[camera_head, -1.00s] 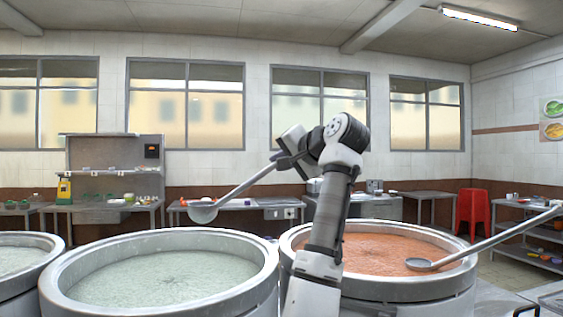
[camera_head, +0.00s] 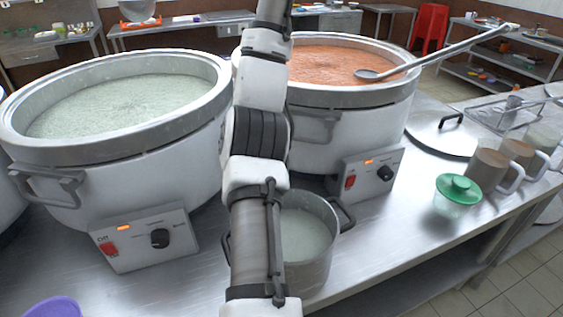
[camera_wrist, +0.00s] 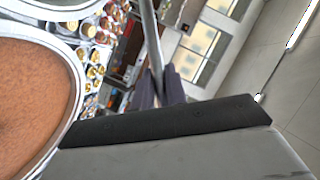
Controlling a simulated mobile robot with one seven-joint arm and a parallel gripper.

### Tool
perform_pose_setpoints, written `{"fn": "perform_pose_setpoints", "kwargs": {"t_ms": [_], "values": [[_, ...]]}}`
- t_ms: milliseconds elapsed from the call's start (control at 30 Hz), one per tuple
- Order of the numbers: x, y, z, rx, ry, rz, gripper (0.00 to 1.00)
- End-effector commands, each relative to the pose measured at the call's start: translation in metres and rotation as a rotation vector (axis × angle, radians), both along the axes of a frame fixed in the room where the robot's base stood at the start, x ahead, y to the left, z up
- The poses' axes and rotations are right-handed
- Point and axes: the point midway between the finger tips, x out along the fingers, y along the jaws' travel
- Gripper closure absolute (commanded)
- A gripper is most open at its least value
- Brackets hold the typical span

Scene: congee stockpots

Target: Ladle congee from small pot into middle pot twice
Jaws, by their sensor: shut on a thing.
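The small steel pot (camera_head: 318,262) stands on the steel counter, part hidden behind my arm, with pale congee inside. The middle pot (camera_head: 190,140), large and white-sided, holds pale congee behind and left of it. In the wrist view my gripper (camera_wrist: 158,92) is shut on the ladle's handle (camera_wrist: 150,35). In the head view my gripper is above the frame. The ladle's bowl (camera_head: 138,10) shows at the top edge, above and beyond the middle pot; I cannot tell what is in it.
A large pot of orange congee (camera_head: 330,62) stands at right, with another ladle (camera_head: 440,55) resting across its rim. A lid (camera_head: 440,135), a green-topped bowl (camera_head: 457,195) and mugs (camera_head: 485,170) are farther right. A purple object (camera_head: 53,307) is at lower left.

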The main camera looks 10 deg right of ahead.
Motion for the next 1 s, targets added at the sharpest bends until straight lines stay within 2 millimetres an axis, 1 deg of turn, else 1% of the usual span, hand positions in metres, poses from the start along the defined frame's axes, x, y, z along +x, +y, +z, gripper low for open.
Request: {"fn": "perform_pose_setpoints", "kwargs": {"t_ms": [667,733,767,867,967,1000], "values": [[0.000,0.000,0.001,0.001,-0.001,0.000,1.00],[-0.001,-0.002,0.000,0.001,-0.001,-0.003,1.00],[-0.001,-0.005,0.000,0.001,-0.002,-0.006,1.00],[-0.005,-0.024,-0.002,-0.001,-0.002,-0.029,1.00],[-0.017,-0.059,-0.006,-0.001,-0.003,-0.068,1.00],[-0.024,-0.075,-0.007,-0.002,-0.004,-0.087,1.00]]}}
